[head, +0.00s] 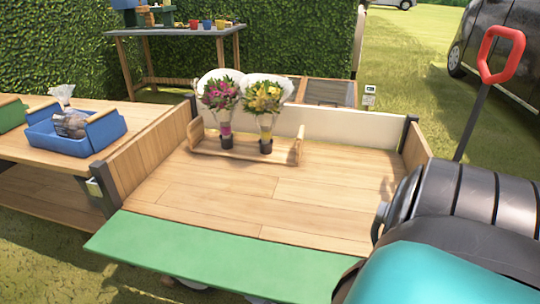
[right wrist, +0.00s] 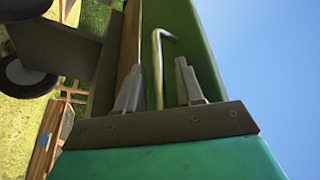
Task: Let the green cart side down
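The green cart side (head: 215,258) is along the near edge of the wooden cart bed (head: 300,195). It lies folded outward from the bed, not upright; its exact tilt cannot be told. My right arm hides its right end. In the right wrist view the green panel (right wrist: 190,35) runs beside my right gripper (right wrist: 158,85). The gripper's two fingers are apart, with a bent metal rod (right wrist: 158,55) between them; neither finger clearly touches it. My right gripper is hidden in the head view. My left gripper is in no view.
A wooden holder (head: 215,145) with two bouquets (head: 221,95) (head: 263,100) stands on the cart bed. A table with a blue crate (head: 75,135) is at the left. A red-handled tool (head: 500,50) and a dark car (head: 500,70) are at the right.

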